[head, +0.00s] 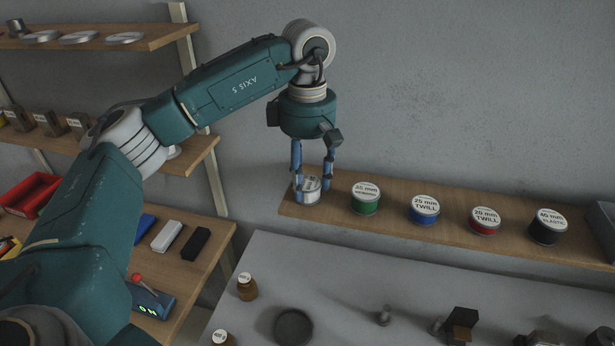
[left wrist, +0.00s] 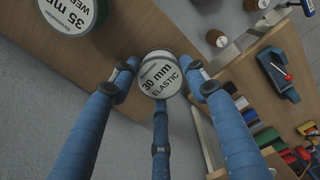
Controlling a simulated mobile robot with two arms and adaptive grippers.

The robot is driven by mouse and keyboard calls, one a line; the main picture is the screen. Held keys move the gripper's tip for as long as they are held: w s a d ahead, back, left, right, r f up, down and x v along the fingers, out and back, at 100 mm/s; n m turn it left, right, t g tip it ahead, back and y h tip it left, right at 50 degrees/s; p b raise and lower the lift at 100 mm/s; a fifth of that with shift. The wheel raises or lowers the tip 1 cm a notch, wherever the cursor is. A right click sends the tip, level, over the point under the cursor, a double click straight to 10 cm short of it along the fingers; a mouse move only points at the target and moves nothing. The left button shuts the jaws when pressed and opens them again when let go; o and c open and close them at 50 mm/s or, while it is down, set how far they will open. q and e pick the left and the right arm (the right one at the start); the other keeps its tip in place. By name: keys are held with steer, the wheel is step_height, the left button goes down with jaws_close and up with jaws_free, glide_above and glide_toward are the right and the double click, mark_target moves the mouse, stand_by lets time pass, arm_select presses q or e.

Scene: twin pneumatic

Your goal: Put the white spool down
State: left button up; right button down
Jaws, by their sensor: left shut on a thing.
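The white spool (head: 311,190) is at the left end of the wooden shelf (head: 335,215), upright, between the blue fingers of my left gripper (head: 313,182). I cannot tell whether its base touches the board. In the left wrist view the white spool (left wrist: 160,74) shows its lid, printed "30 mm ELASTIC". The fingers of my left gripper (left wrist: 162,80) close around it from several sides, and the wooden board (left wrist: 120,35) shows behind it. My right gripper is not in view.
A green spool (head: 366,199) stands just right of the white one, followed by a blue spool (head: 424,210), a red spool (head: 484,221) and a black spool (head: 547,227). Below is a grey table (head: 330,275) with small bottles and metal parts. The wall is close behind.

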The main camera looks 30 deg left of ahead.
mark_target(307, 183)
arm_select(q)
steer(key=o, duration=1.3)
steer(key=shift+f, duration=0.15)
steer(key=shift+c, duration=0.2)
step_height(307, 183, up, 12)
steer(key=shift+r, duration=0.2)
